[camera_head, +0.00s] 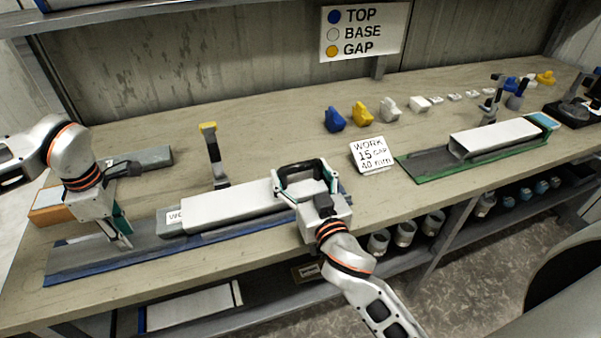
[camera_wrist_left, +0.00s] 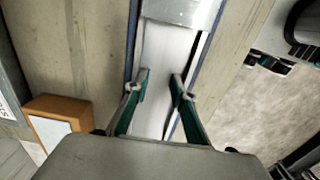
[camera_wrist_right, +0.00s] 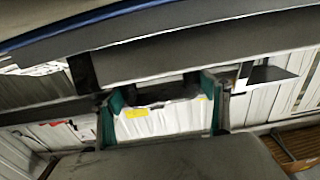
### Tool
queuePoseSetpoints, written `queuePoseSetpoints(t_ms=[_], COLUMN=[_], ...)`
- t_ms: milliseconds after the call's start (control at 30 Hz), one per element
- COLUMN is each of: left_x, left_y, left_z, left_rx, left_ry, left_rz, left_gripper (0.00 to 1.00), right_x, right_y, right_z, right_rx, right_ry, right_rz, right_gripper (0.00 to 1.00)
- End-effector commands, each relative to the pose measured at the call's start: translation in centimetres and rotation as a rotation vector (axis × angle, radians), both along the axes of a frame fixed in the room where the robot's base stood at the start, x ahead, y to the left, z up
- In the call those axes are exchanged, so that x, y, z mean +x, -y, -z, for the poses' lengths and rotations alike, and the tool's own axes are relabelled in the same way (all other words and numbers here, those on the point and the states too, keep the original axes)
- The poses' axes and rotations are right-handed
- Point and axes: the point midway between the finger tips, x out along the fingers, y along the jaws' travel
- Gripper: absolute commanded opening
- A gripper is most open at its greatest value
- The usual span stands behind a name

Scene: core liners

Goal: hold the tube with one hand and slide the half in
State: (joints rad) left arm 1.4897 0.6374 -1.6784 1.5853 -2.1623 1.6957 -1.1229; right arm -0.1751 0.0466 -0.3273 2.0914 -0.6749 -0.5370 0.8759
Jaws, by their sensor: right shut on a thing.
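The white tube (camera_head: 235,204) lies lengthwise along the blue-edged tray (camera_head: 80,262). A grey piece (camera_head: 168,228) shows at its left end; I cannot tell whether it is the half inside the tube. My right gripper (camera_head: 305,178) is shut on the tube near its right end and hides that end. In the right wrist view its fingers (camera_wrist_right: 165,105) show below a dark bar. My left gripper (camera_head: 122,238) is above the tray's left part, apart from the tube. In the left wrist view its fingers (camera_wrist_left: 161,78) are open over a pale strip (camera_wrist_left: 165,55), with the tube's end beyond.
A second white tube (camera_head: 495,136) lies on a green-edged tray (camera_head: 425,170) to the right. A "WORK 15 GAP" card (camera_head: 373,155) stands between the trays. An upright post with a yellow top (camera_head: 210,145) stands behind the tube. Blue, yellow and white blocks (camera_head: 362,114) line the back.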

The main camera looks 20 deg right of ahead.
Motion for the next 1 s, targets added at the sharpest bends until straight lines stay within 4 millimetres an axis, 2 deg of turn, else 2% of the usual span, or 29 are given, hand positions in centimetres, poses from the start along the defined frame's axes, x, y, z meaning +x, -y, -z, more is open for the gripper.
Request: queuePoseSetpoints(t_ms=[33,1000], left_x=[-0.4,-0.6], left_y=[0.5,4.7], left_z=[0.5,0.6], left_rx=[-0.001,-0.003], left_ry=[-0.009,-0.013], left_rz=[0.007,0.013], left_gripper=[0.24,0.24], right_x=[0.0,0.0], right_y=[-0.1,-0.1], right_z=[-0.3,-0.3], right_rx=[0.007,0.01], right_ry=[0.007,0.008], right_rz=[-0.003,-0.004], right_gripper=[0.44,0.44])
